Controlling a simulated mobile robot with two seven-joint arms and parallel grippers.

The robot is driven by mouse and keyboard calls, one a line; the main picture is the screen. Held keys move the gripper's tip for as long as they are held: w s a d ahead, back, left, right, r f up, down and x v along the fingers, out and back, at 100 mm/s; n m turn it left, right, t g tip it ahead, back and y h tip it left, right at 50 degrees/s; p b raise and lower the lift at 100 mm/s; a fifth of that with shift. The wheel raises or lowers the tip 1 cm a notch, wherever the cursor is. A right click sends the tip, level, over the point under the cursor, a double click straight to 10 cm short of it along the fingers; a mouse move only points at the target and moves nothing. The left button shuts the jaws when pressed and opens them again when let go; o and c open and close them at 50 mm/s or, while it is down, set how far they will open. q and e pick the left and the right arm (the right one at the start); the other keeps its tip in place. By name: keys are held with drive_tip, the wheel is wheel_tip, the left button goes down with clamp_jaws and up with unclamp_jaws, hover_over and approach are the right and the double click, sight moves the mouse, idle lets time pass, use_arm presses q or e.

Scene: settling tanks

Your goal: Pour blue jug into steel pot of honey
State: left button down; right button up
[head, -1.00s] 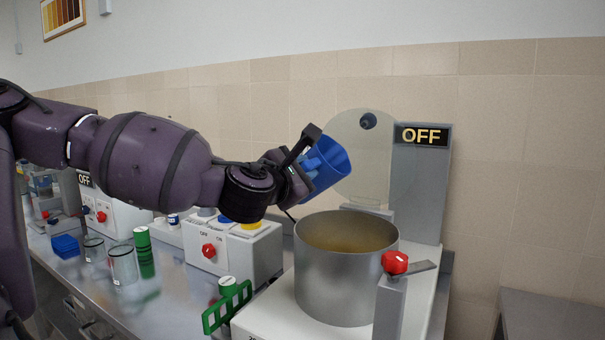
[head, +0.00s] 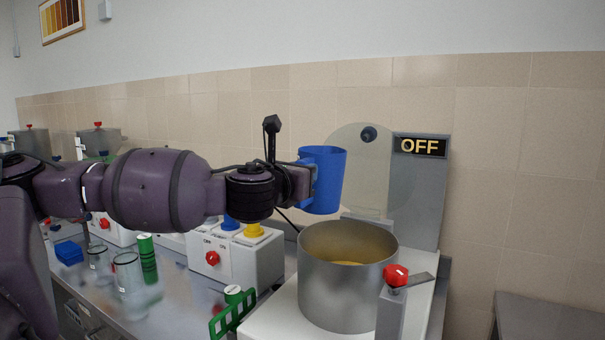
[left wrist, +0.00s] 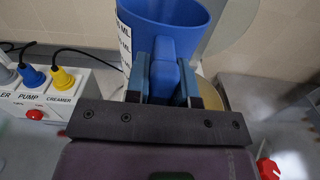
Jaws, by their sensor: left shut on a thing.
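The blue jug (head: 325,181) is held nearly upright, above and just behind the left part of the steel pot's rim in the head view. My left gripper (head: 304,182) is shut on its handle; the left wrist view shows the jaws (left wrist: 165,78) closed on the handle of the blue jug (left wrist: 165,14). The inside of the jug is too dark to read. The steel pot (head: 345,295) stands open on a white base, with yellow honey (head: 352,250) visible inside. A slice of the honey also shows behind the jaws in the left wrist view. My right gripper is not in view.
A red knob (head: 396,275) on a grey post stands at the pot's front right. A round translucent lid (head: 362,165) and an "OFF" sign (head: 422,146) are behind.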

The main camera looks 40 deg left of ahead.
sight(303, 160)
use_arm(q)
drive_tip(key=shift+r+p, duration=0.4)
drive_tip(key=shift+r, duration=2.05)
